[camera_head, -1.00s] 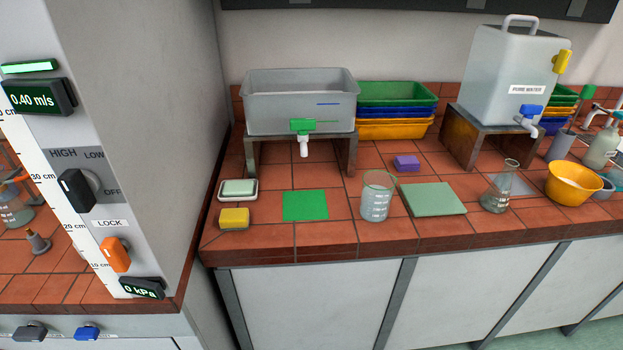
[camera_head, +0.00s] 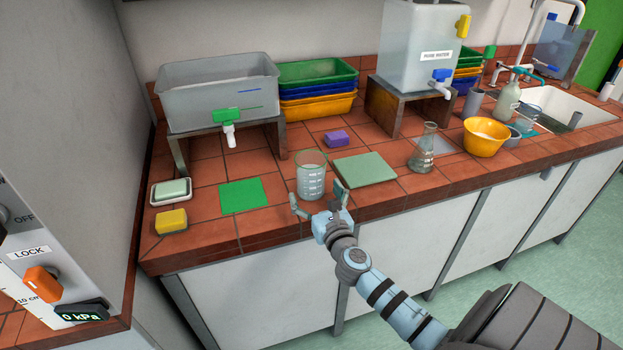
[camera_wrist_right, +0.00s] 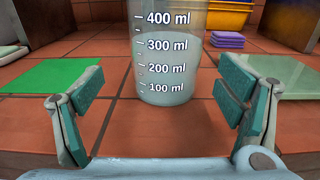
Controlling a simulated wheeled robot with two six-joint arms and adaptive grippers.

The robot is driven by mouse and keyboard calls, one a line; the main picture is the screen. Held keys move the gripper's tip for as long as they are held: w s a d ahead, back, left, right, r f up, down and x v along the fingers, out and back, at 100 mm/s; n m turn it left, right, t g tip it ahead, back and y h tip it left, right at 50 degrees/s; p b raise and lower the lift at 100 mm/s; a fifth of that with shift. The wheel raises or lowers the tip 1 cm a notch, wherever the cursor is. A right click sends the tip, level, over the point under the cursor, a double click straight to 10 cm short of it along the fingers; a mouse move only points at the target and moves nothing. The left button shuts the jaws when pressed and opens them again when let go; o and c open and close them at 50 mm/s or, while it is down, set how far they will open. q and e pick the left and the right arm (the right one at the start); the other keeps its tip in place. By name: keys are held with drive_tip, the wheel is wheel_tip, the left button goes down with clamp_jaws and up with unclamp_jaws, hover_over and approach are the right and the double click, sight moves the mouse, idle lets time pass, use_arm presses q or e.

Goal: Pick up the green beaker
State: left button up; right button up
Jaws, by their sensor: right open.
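The beaker (camera_head: 311,180) is clear with a green-tinted rim and holds pale liquid. It stands upright on the tiled bench near its front edge. In the right wrist view the beaker (camera_wrist_right: 168,55) shows white marks from 100 to 400 ml, with the liquid near 300 ml. My right gripper (camera_head: 318,203) is open and empty, just in front of the beaker. In the right wrist view my right gripper (camera_wrist_right: 161,104) has its pads spread to either side, with the beaker beyond them and centred between them. My left gripper is not in view.
A green mat (camera_head: 243,194) lies left of the beaker and a pale green slab (camera_head: 366,169) lies close on its right. A purple block (camera_head: 336,138) is behind. A conical flask (camera_head: 423,152) and yellow bowl (camera_head: 485,140) stand farther right. A yellow sponge (camera_head: 171,222) lies left.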

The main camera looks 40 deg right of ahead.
drive_tip(key=x, duration=0.5)
drive_tip(key=shift+d+r, duration=0.4)
drive_tip(key=shift+w+d, duration=0.1)
drive_tip(key=shift+w, duration=0.25)
drive_tip(key=shift+s, duration=0.1)
drive_tip(key=c, duration=1.4)
drive_tip(key=shift+o, duration=0.2)
wheel_tip(320, 180, up, 20)
drive_tip(key=p, duration=1.2)
drive_tip(key=shift+p, duration=0.3)
